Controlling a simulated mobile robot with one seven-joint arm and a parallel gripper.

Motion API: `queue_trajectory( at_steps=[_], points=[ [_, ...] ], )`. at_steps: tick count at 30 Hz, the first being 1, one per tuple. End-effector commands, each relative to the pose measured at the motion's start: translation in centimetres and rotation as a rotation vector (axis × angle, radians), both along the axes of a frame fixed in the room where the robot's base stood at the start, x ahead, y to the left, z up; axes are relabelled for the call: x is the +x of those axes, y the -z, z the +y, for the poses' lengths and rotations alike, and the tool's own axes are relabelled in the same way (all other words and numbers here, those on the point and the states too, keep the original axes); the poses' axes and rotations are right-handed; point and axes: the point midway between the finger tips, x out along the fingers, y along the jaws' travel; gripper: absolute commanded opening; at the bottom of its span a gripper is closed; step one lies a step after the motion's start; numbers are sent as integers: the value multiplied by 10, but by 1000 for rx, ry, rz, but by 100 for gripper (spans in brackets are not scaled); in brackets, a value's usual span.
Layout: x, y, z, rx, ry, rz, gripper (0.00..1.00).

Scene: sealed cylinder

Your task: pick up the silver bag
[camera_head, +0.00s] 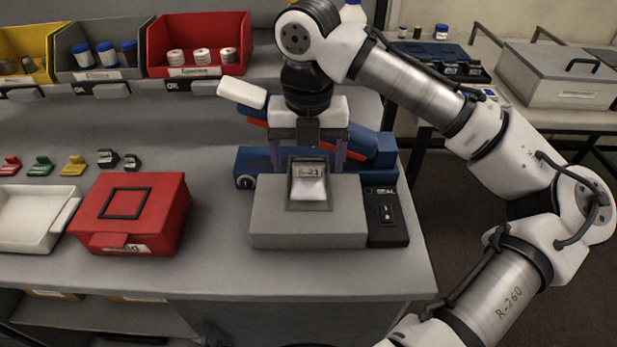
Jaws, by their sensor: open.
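The silver bag (309,188) is a small pale packet with a printed label near its top. It sits in the recess on top of a grey box-shaped fixture (275,225) at the right part of the bench. My gripper (308,162) points down directly above the fixture. The lower part of the bag is inside the recess.
A blue device (375,155) stands right behind the fixture, and a black switch box (386,215) adjoins its right side. A red lidded box (160,205) and a white tray (35,215) are at left. Red (195,62), grey (70,65) and yellow bins line the back. The bench front is clear.

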Motion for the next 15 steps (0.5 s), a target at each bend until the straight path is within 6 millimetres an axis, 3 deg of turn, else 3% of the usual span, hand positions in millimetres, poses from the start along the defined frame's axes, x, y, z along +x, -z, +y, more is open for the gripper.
queue_trajectory(
  at_steps=[6,15],
  points=[
    [0,29,-1,-2,1,0,82],
    [0,35,-1,0,1,-1,82]
  ],
)
